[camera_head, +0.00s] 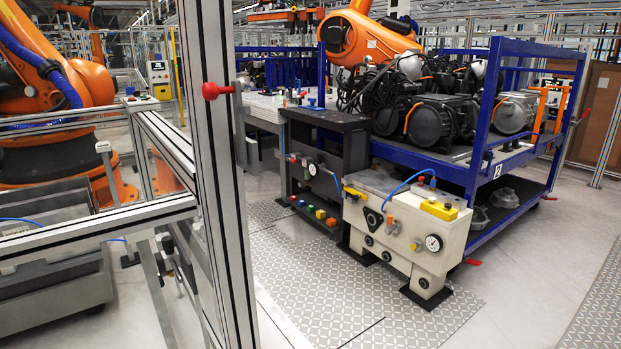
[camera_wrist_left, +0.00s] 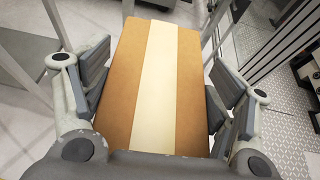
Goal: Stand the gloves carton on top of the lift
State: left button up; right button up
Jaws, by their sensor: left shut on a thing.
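In the left wrist view, a brown carton (camera_wrist_left: 190,85) with a wide pale band down its middle fills the centre. No writing on it can be read, so I cannot confirm it is the gloves carton. My left gripper (camera_wrist_left: 160,80) is shut on it, one finger along each side. The carton is held above the floor. Neither the carton nor either gripper shows in the head view. Nothing in view is clearly marked as the lift. My right gripper is in neither view.
An aluminium fence post with a red knob (camera_head: 217,90) stands close in front. A cream machine block (camera_head: 407,222) with gauges stands beside a dark stand (camera_head: 343,150). A blue rack (camera_head: 478,130) carries dark motors. Orange robot arms stand left and back. Floor is clear at front right.

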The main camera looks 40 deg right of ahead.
aim_at(378, 180)
jog(key=i+l+z, duration=0.15)
jog(key=l+z, duration=0.2)
jog(key=i+l+z, duration=0.5)
jog(key=l+z, duration=0.15)
jog(key=i+l+z, duration=0.65)
jog(key=i+z, duration=0.35)
jog(key=i+j+u, duration=0.15)
jog(key=i+u, duration=0.15)
jog(key=i, duration=0.35)
jog(key=i+u, duration=0.35)
jog(key=i, duration=0.3)
jog(key=i+j+z, duration=0.45)
jog(key=z, duration=0.2)
jog(key=i+j+z, duration=0.3)
jog(key=j+z, duration=0.35)
jog(key=i+j+z, duration=0.1)
jog(key=j+z, duration=0.2)
jog(key=j, duration=0.15)
jog(key=j+z, duration=0.65)
jog(key=j, duration=0.2)
